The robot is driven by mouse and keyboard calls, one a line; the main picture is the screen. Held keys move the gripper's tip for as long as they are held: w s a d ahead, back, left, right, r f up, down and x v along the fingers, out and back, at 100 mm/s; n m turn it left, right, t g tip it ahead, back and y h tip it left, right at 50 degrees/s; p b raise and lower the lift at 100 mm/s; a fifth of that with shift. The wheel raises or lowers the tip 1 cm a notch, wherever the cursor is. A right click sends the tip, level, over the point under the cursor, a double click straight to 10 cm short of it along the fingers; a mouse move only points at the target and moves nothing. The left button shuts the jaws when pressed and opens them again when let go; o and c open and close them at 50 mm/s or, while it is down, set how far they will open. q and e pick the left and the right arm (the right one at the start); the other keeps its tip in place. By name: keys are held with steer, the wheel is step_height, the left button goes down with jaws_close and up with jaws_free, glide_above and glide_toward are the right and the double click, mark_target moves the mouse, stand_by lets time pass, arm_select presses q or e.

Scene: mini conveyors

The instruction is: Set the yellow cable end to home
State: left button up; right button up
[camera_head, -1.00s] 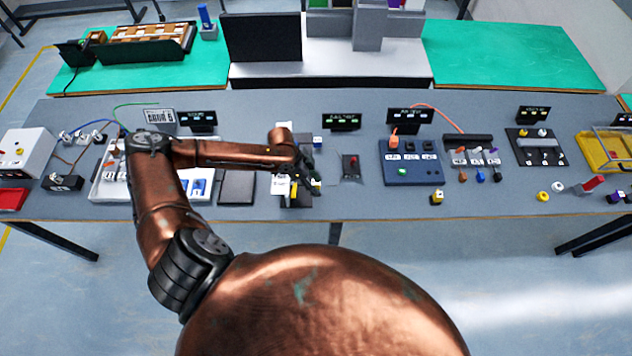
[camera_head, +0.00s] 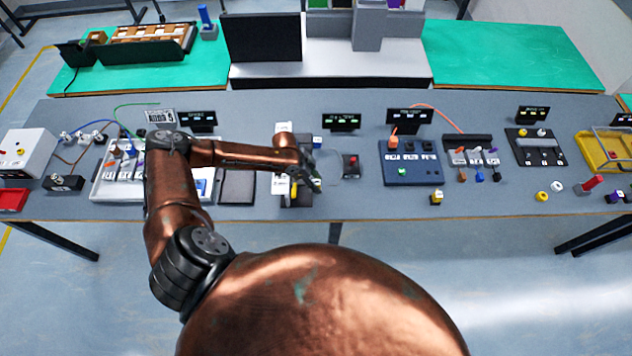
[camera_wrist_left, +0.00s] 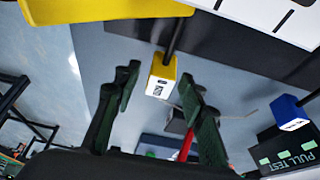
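The yellow cable end (camera_wrist_left: 160,78), a small yellow block with a white, marked face, shows in the left wrist view on a dark rod or cable. My left gripper (camera_wrist_left: 158,86) has its two dark fingers spread on either side of it, with visible gaps. Whether the block lies between the fingertips or a little beyond them, I cannot tell. In the head view my left gripper (camera_head: 313,176) is over the middle of the table, by a white and dark fixture (camera_head: 284,155); the cable end is not clear there. The home place cannot be made out. My right gripper is out of view.
A blue connector (camera_wrist_left: 291,114) on a dark rod is at the right in the wrist view, near the PULL TEST sign (camera_wrist_left: 296,158). A small red-topped device (camera_head: 351,165) and a blue panel (camera_head: 410,165) stand right of my gripper. Bare table lies in front.

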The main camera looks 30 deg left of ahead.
arm_select(q)
steer(key=shift+c, duration=0.5)
jaws_close()
steer(key=shift+a, duration=0.1)
